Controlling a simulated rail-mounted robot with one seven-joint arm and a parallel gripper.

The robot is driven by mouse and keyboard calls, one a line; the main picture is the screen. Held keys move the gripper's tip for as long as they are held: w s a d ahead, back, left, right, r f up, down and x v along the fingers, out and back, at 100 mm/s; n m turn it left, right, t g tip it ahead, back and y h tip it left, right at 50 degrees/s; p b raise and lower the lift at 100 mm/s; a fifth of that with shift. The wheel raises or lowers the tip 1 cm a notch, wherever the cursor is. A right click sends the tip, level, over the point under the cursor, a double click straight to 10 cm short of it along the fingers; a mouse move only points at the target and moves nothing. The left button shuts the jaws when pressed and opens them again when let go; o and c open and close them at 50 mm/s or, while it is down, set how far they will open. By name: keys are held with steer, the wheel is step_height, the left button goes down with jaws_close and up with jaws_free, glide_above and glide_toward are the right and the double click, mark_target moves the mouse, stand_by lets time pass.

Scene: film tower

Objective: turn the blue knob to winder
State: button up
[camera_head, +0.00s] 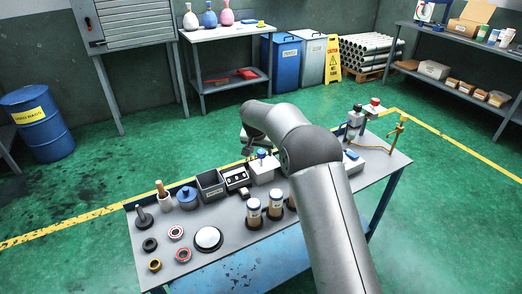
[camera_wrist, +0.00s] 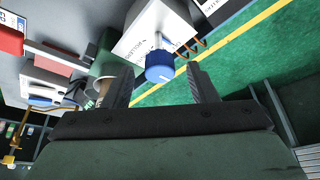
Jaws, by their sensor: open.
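The blue knob (camera_wrist: 159,66) has a white mark on its face and sits on a white box (camera_wrist: 150,28) with small dark lettering that I cannot read surely. In the head view the blue knob (camera_head: 262,153) stands on top of the white box (camera_head: 262,173) at the bench's back edge. My gripper (camera_wrist: 159,72) is open and empty. In the wrist view its two dark fingers show on either side of the knob, with a gap at each side. In the head view my arm hides most of the gripper. Which setting the mark points at is unclear.
The bench (camera_head: 222,217) also bears a black bin (camera_head: 211,186), a dark control box (camera_head: 236,178), white-capped jars (camera_head: 254,211), a round white disc (camera_head: 208,239) and several rings. A brass-coloured stand (camera_head: 397,131) is at its right end. My arm spans the bench's middle.

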steer(key=shift+w+f, duration=0.2)
steer(key=shift+f, duration=0.25)
steer(key=c, duration=1)
steer(key=shift+o, duration=0.2)
steer(key=m+h, duration=0.1)
steer(key=m, duration=0.2)
steer(key=shift+a+b, duration=0.1)
steer(key=shift+b, duration=0.2)
steer(key=shift+m+g+h+p, duration=0.35)
steer(key=shift+m+g+p, duration=0.1)
steer(key=shift+m, duration=0.7)
steer(key=shift+m+g+h+p, duration=0.35)
steer(key=shift+m+p, duration=0.1)
steer(key=shift+m, duration=0.7)
steer(key=shift+w, duration=0.1)
